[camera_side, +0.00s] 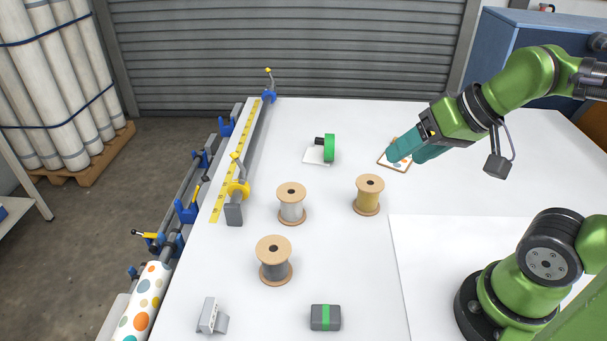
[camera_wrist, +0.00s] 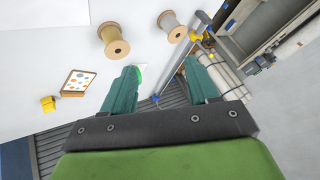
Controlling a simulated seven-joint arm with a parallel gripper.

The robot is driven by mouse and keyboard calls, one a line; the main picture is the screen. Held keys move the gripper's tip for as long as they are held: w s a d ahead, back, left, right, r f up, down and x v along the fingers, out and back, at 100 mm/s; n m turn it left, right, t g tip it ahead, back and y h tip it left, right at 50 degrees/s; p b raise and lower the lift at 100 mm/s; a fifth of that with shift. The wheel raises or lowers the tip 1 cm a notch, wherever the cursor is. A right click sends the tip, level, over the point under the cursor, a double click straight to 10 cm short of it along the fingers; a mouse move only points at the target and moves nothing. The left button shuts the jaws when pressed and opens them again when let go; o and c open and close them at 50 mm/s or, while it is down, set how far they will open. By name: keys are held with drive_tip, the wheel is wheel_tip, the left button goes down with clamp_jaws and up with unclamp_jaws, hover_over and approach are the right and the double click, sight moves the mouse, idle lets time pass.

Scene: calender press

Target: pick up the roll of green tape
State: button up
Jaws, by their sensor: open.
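The roll of green tape (camera_side: 329,148) stands on edge at the back middle of the white table in the side view. A black part sticks out on its left side, and a small white sheet lies under it. In the wrist view only a sliver of green tape (camera_wrist: 142,70) shows beside the left finger, which hides the rest. My gripper (camera_side: 403,153) has teal fingers and appears right of the tape in the side view, over a dotted card. In the wrist view my gripper (camera_wrist: 163,68) is open, with its fingers wide apart and nothing between them.
A yellow spool (camera_side: 369,197), a silver spool (camera_side: 291,206) and a dark grey spool (camera_side: 275,262) stand in front of the tape. The dotted card (camera_side: 394,160) lies partly under my fingers. A rail with clamps (camera_side: 237,190) runs along the left. A grey block (camera_side: 325,317) lies in front.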

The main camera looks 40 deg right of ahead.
drive_tip(key=m+g+h, duration=0.4)
drive_tip(key=m+h, duration=0.1)
approach(329, 137)
drive_tip(key=x, duration=0.8)
drive_tip(key=shift+w+f, duration=0.15)
drive_tip(key=shift+f, duration=0.15)
drive_tip(key=shift+x, duration=2.65)
drive_tip(key=shift+d, duration=0.15)
clamp_jaws()
